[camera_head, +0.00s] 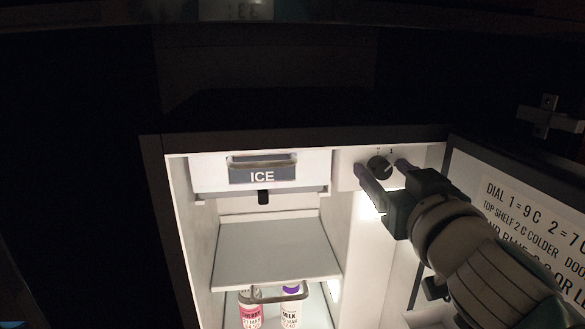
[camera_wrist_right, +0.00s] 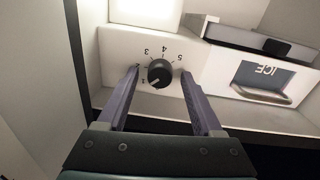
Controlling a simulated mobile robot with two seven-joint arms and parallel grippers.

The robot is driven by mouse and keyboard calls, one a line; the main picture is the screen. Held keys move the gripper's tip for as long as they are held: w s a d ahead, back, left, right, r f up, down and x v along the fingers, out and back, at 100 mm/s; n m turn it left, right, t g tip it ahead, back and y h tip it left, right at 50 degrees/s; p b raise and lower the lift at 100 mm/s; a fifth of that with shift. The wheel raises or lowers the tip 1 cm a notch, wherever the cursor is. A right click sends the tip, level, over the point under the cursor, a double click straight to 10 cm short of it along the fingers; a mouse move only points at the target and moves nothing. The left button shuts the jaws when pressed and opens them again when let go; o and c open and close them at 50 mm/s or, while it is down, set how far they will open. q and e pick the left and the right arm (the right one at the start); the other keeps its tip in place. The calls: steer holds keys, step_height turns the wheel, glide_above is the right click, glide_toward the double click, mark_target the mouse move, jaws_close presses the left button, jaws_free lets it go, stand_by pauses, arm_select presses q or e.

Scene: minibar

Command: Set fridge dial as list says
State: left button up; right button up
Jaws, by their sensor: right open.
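The black fridge dial (camera_head: 379,167) sits on a white panel right of the ICE drawer. In the right wrist view the dial (camera_wrist_right: 161,73) has numbers 1 to 5 around it, and its light mark points down-left, near the 1. My right gripper (camera_head: 381,168) is open, with one finger on each side of the dial; in the right wrist view the fingertips (camera_wrist_right: 160,74) show gaps to the knob. The list (camera_head: 520,215) on the open door reads "DIAL 1=9 C 2=7 C", then "TOP SHELF 2 C COLDER"; its right side is cut off and my arm covers part. My left gripper is not in view.
The ICE drawer (camera_head: 262,172) is closed at the top of the fridge. A bare shelf (camera_head: 275,252) is below it. Labelled bottles, one pink (camera_head: 250,311) and one white (camera_head: 290,308), stand lower down. The open door (camera_head: 465,165) bounds the right side.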

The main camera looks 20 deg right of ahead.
steer(key=shift+w, duration=0.1)
steer(key=shift+c, duration=0.3)
jaws_close()
